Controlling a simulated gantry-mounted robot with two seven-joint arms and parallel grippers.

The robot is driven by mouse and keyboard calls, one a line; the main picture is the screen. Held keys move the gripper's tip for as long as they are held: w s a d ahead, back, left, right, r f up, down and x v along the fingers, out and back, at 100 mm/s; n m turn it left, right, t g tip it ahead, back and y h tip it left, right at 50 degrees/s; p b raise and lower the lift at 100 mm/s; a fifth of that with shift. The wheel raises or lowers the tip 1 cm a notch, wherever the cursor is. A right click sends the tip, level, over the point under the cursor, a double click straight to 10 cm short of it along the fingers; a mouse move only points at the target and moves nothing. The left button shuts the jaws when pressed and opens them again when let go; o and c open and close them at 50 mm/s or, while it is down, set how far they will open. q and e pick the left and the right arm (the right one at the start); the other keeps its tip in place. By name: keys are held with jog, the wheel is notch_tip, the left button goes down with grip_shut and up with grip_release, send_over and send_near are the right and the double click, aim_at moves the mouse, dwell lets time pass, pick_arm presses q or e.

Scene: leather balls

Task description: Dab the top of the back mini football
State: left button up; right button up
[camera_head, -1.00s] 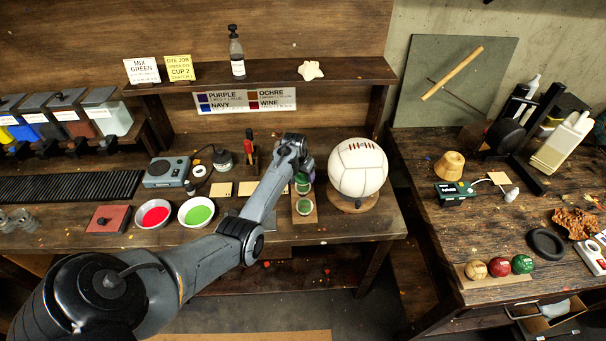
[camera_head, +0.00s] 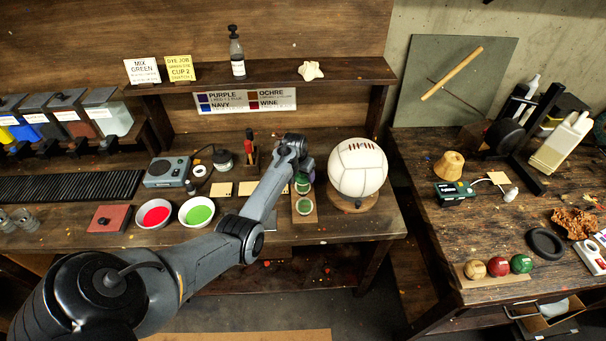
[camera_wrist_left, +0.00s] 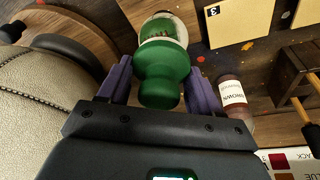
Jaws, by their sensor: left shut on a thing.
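My left gripper (camera_wrist_left: 160,75) has its two purple fingers shut on a green dabber (camera_wrist_left: 162,82) in the left wrist view. Just beyond the dabber is a small whitish ball with green on it, the back mini football (camera_wrist_left: 163,25). The dabber overlaps the ball, and I cannot tell whether they touch. In the head view my left gripper (camera_head: 306,166) is over the back of a small wooden board (camera_head: 306,218), largely hidden by my wrist. My right gripper is not in view.
A large white ball (camera_head: 358,166) on a round stand is close to the right of my left gripper. Red (camera_head: 153,214) and green (camera_head: 197,211) dye bowls stand to the left.

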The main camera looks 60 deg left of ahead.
pick_arm(q)
jog(key=shift+f, duration=0.1)
dwell(0.6)
jog(key=shift+p, duration=0.5)
dwell(1.0)
jog(key=shift+p, duration=0.35)
dwell(0.4)
dwell(0.7)
jog(key=shift+r, duration=0.2)
notch_tip(320, 180, up, 7)
jog(key=p, duration=0.7)
jog(key=shift+p, duration=0.35)
jog(key=shift+f, duration=0.1)
